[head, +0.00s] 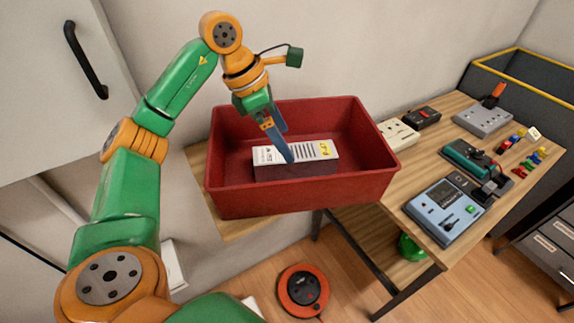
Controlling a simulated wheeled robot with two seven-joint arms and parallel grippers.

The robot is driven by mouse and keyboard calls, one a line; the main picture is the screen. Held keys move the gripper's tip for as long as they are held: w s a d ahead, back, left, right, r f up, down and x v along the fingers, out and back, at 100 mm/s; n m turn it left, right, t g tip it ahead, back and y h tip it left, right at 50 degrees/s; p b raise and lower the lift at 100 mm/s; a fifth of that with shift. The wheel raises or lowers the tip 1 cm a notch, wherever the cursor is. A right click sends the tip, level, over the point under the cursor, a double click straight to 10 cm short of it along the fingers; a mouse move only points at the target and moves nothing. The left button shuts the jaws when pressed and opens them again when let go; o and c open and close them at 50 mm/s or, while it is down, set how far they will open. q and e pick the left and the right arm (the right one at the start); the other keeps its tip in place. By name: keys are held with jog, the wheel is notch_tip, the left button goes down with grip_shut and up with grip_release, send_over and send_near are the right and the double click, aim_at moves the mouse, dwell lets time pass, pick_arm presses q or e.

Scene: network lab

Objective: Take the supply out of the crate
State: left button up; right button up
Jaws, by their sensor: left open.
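The supply (262,158), a white-topped box with dark slots, a yellow label and dark sides, lies inside the red crate (300,199). The crate stands on the left end of the wooden table. My left gripper (287,158) points down into the crate with its blue fingers at the supply's top. It is open. The fingers overlap the supply in the picture, and I cannot tell whether they touch it. My right gripper is not in view.
Right of the crate, the table (406,187) holds a pale device (398,134), a blue-grey meter (444,211), a green device (466,157) and a grey box (483,119). A dark yellow-rimmed bin (535,95) stands behind. A cable reel (303,290) lies on the floor.

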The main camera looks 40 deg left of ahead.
aim_at(294, 152)
pick_arm(q)
jog(key=shift+a+f, duration=0.15)
jog(key=shift+f, duration=0.25)
jog(key=p+x, duration=0.1)
jog(key=x, duration=0.2)
jog(key=w+x, duration=0.1)
jog(key=x, duration=0.2)
jog(key=shift+w+a+p, duration=0.2)
jog(key=shift+p, duration=0.2)
jog(key=shift+d+f, duration=0.1)
jog(key=shift+f, duration=0.15)
jog(key=shift+s, duration=0.1)
jog(key=shift+r, duration=0.1)
grip_shut()
